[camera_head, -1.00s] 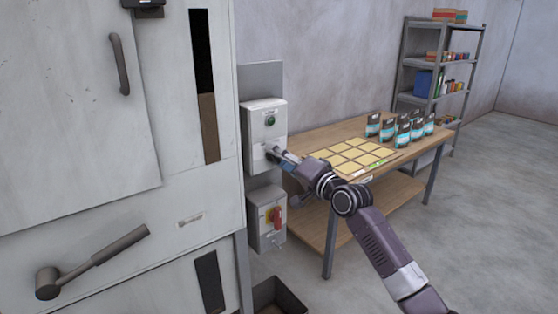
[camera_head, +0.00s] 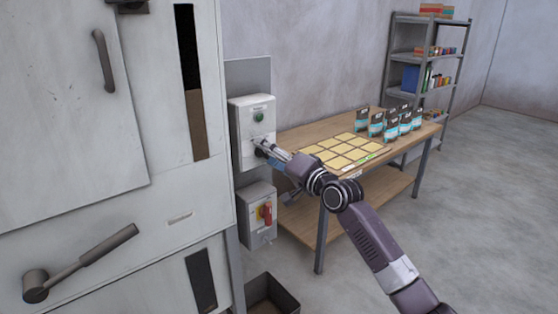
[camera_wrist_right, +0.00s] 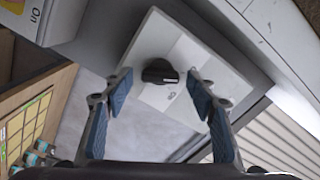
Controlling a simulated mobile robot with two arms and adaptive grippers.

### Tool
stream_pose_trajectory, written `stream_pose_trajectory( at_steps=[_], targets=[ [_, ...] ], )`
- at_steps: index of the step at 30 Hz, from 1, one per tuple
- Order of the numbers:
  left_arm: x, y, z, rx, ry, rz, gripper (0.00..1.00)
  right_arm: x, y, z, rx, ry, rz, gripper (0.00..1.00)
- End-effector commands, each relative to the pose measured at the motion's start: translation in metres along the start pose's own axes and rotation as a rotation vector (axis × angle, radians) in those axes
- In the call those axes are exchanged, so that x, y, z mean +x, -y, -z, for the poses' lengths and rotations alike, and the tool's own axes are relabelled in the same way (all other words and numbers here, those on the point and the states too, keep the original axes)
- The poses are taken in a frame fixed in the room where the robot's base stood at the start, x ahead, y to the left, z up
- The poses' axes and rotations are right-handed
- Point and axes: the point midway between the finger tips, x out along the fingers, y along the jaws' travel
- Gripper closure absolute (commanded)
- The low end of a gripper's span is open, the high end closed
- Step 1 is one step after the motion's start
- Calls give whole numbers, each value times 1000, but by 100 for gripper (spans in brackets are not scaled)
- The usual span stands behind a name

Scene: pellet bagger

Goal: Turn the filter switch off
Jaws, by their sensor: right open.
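The upper white switch box (camera_head: 250,113) hangs on a grey wall panel beside the machine and bears a green button (camera_head: 259,117). In the right wrist view the box face (camera_wrist_right: 185,50) carries a black rotary knob (camera_wrist_right: 160,72). I cannot read which switch it is or its setting. My right gripper (camera_head: 262,146) is at the lower part of this box, and largely hides the knob in the head view. In the wrist view its open fingers (camera_wrist_right: 160,92) stand on both sides of the knob, apart from it. My left gripper is not in view.
A lower box with a red-and-yellow switch (camera_head: 265,214) is just below. The machine (camera_head: 90,190) with a long lever (camera_head: 88,260) stands at left. A wooden table (camera_head: 300,134) with yellow cards and several bags is behind my right arm. A dark bin (camera_head: 288,297) sits on the floor.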

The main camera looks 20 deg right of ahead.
Motion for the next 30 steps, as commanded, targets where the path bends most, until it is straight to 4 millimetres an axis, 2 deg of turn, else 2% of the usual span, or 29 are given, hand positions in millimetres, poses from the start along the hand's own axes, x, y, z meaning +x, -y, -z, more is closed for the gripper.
stream_pose_trajectory(
  at_steps=[5,12,18,24,30],
  targets=[
    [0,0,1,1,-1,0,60,-24,-2,0,-1,0,-2,48],
    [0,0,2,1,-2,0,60,-73,-2,0,-2,0,-3,48],
    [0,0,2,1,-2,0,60,-103,-2,0,-1,0,-5,48],
    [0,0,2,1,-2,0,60,-115,-1,0,-1,0,-3,48],
    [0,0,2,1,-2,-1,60,-116,-1,0,-1,0,-2,48]
  ],
)
